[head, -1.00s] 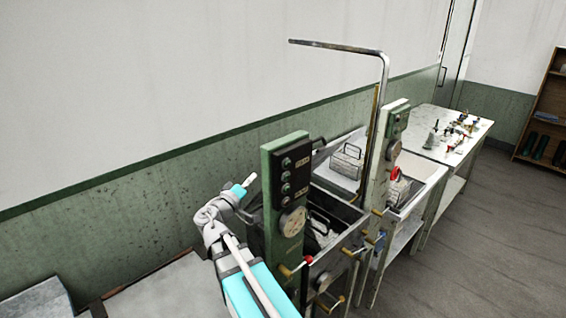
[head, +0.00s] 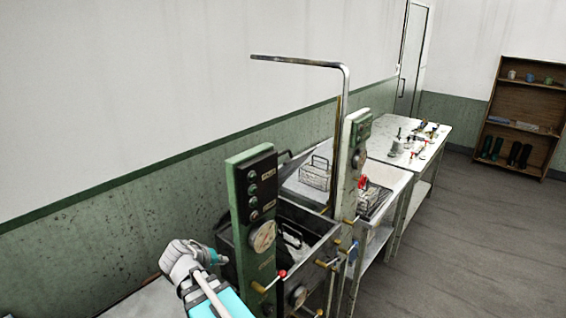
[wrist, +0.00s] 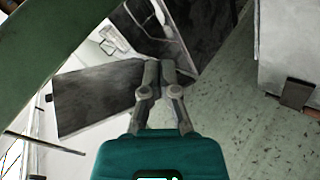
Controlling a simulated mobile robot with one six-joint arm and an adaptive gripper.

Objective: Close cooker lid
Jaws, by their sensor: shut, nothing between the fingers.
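The cooker (head: 320,257) is an open-topped dark metal basin behind a green control post (head: 240,205) with a gauge. Light-coloured pieces lie inside it. A grey slanted panel (head: 290,166) stands raised at its back; it looks like the lid, but I cannot be sure. In the wrist view, a dark grey flat panel (wrist: 95,103) lies left of the fingers and may be the same lid. My gripper (wrist: 161,66) is shut and empty, its fingertips close to that panel's right end; contact cannot be told. In the head view my wrist is left of the post and my fingers are hard to make out.
A tall bent pipe (head: 347,120) rises beyond the basin, beside a second post (head: 352,145). A wire basket (head: 315,175) and a white worktable (head: 436,135) stand further back. A brown shelf (head: 525,85) is at far right. The floor (head: 450,250) at right is clear.

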